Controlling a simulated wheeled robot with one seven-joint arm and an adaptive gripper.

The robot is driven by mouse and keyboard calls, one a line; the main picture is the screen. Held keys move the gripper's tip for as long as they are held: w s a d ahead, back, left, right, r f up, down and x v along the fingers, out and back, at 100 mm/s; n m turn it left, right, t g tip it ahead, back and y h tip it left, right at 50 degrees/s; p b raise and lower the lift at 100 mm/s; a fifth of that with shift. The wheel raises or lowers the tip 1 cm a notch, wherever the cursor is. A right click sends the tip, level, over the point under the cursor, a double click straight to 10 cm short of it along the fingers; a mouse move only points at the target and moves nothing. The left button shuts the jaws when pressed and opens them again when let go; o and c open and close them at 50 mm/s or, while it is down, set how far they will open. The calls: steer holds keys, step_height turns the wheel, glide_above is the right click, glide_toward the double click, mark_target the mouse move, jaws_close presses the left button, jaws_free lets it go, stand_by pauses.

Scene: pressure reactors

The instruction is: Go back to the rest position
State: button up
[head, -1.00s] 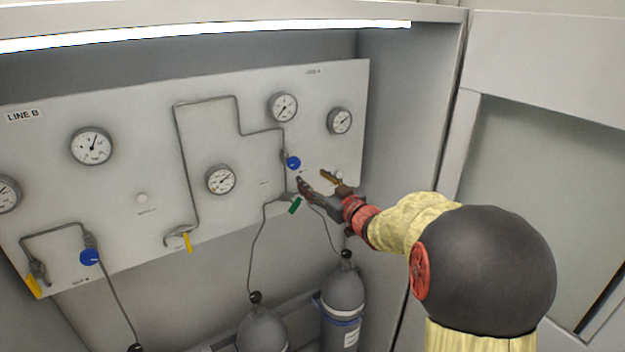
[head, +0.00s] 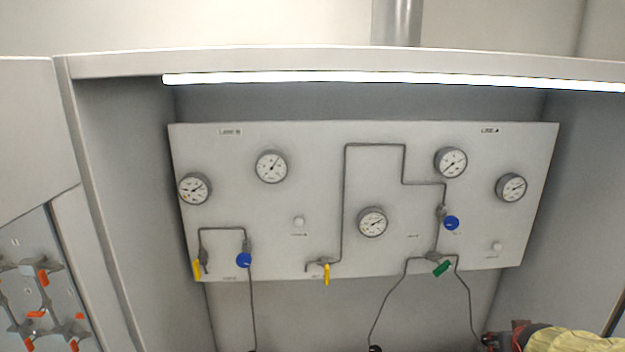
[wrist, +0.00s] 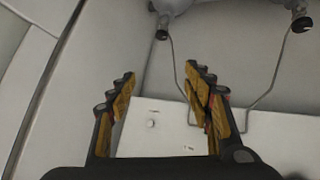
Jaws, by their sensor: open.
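My gripper (wrist: 160,78) is open in the wrist view, with nothing between its fingers. In the head view only part of my arm shows at the lower right corner, below the panel. The white gauge panel (head: 320,190) hangs inside the cabinet. It carries several round gauges, a blue knob (head: 452,223) and a green handle (head: 442,268) on the right, and a second blue knob (head: 244,260) on the left. The panel (wrist: 165,140) also shows beyond the fingers in the wrist view, apart from them.
Cabinet walls stand left (head: 130,200) and right (head: 570,200) of the panel. Yellow handles (head: 327,275) hang along its lower edge. A unit with orange handles (head: 42,276) is at the far left. Gas bottles (wrist: 172,5) show at the top of the wrist view.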

steer(key=s+a+f+n+y+b, duration=0.1)
steer(key=s+a+f+b, duration=0.2)
steer(key=s+a+b, duration=0.2)
steer(key=s+a+f+n+g+y+b, duration=0.1)
steer(key=s+a+f+b, duration=0.3)
steer(key=s+a, duration=0.6)
steer(key=s+a+f+g+y+b, duration=0.1)
steer(key=s+a+f+y+b, duration=0.2)
steer(key=s+a+b, duration=0.4)
steer(key=shift+s+a+f+n+b, duration=0.4)
steer(key=shift+a+f+b, duration=0.25)
steer(key=shift+a, duration=3.05)
steer(key=shift+r, duration=0.1)
